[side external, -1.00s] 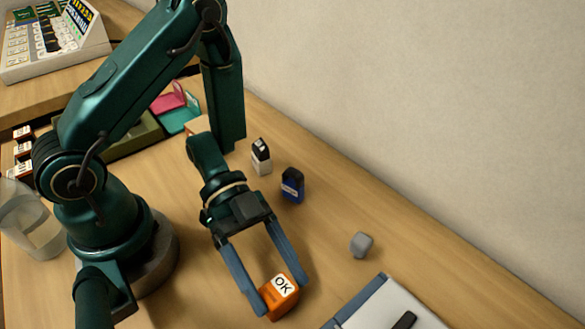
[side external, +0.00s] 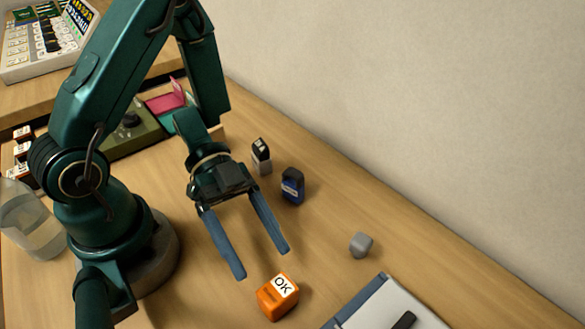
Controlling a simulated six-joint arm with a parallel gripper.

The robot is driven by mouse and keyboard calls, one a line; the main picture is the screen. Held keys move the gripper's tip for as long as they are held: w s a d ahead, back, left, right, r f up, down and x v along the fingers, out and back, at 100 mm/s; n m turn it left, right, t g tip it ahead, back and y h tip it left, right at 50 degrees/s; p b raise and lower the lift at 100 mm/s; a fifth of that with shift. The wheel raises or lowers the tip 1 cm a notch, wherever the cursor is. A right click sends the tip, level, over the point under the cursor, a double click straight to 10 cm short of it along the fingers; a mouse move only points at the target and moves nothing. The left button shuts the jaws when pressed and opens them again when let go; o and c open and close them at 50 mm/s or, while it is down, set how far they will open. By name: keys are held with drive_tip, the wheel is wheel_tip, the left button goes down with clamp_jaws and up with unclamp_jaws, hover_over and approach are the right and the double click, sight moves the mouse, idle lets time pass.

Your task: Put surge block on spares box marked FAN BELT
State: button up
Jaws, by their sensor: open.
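My gripper (side external: 262,263) is open and empty, its two blue-grey fingers apart above the table. An orange block (side external: 277,298) with a white OK label sits on the table just in front of the fingertips, clear of them. A small grey block (side external: 361,245) lies to the right of my gripper. A blue block (side external: 292,186) and a white-and-black block (side external: 261,156) stand behind it to the right. I cannot tell which of these is the surge block. No FAN BELT marking is readable, so I cannot pick out that spares box.
A clipboard-like white board (side external: 385,309) with a dark object lies at the front right. A clear jar (side external: 31,220) stands at the left. An olive tray (side external: 133,135) and a pink item (side external: 166,98) lie behind my arm. A panel (side external: 50,45) is at the back left.

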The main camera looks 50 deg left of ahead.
drive_tip(key=shift+r, duration=0.1)
idle(0.3)
wheel_tip(320, 180, up, 7)
drive_tip(key=w+n+t+y, duration=0.8)
drive_tip(key=w+t, duration=0.2)
drive_tip(key=w, duration=0.9)
drive_tip(key=n+g+y, duration=0.5)
drive_tip(key=n+g, duration=0.3)
drive_tip(key=g, duration=0.1)
hover_over(281, 286)
drive_tip(key=shift+s+d+r, duration=0.1)
drive_tip(key=shift+s+r, duration=0.05)
wheel_tip(281, 286, down, 5)
drive_tip(key=shift+r, duration=0.1)
drive_tip(key=shift+f, duration=2.75)
